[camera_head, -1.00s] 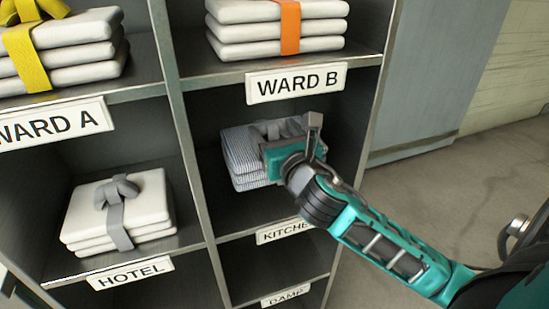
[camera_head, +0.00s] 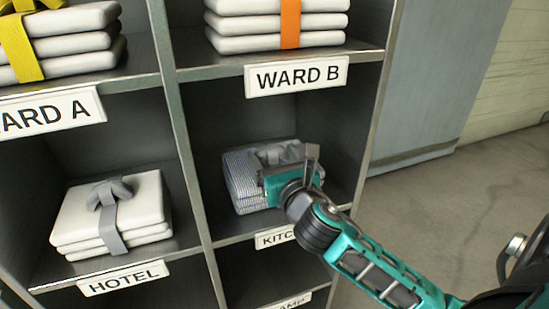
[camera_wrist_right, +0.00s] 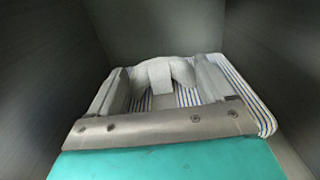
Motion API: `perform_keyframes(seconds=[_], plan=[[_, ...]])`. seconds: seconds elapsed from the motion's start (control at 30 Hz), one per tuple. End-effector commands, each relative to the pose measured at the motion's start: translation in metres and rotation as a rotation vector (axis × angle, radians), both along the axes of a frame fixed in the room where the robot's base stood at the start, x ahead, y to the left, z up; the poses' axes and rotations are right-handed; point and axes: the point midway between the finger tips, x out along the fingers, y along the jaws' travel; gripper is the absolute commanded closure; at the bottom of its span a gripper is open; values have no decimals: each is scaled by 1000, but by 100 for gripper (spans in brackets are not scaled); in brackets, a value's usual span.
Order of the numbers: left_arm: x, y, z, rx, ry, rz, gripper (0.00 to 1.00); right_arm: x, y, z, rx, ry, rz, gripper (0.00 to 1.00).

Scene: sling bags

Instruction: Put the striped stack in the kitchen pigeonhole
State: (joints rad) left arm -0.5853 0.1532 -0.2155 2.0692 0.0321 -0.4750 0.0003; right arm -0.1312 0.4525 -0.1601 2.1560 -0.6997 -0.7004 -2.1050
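The striped stack (camera_head: 243,182) of folded blue-and-white cloth, tied with a grey ribbon, is inside the kitchen pigeonhole (camera_head: 230,232), below the WARD B one. It looks level and at or very near the shelf floor; the gripper hides its right front. My right gripper (camera_head: 285,170) is inside the same pigeonhole at the top of the stack. In the right wrist view, its two fingers (camera_wrist_right: 163,88) stand on either side of the grey bow (camera_wrist_right: 160,72), which spans the space between them. My left gripper is out of view.
The KITCHEN label (camera_head: 275,238) is partly covered by my right arm. A white stack with grey ribbon (camera_head: 110,215) sits in the HOTEL pigeonhole to the left. A white stack with orange ribbon (camera_head: 265,28) sits above. Dark side walls flank the gripper closely. Open floor (camera_head: 460,195) lies right.

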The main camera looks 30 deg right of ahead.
Motion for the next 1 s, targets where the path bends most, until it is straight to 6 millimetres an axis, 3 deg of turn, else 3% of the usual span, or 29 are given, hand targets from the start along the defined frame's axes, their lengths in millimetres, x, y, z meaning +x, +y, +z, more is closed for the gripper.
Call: perform_keyframes(seconds=[0.17,0.53,1.0], plan=[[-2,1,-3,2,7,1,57,0,0,0,-1,0,0,1],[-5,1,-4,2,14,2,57,-5,1,2,-1,2,1,1],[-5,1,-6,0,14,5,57,-83,20,1,0,4,1,1]])
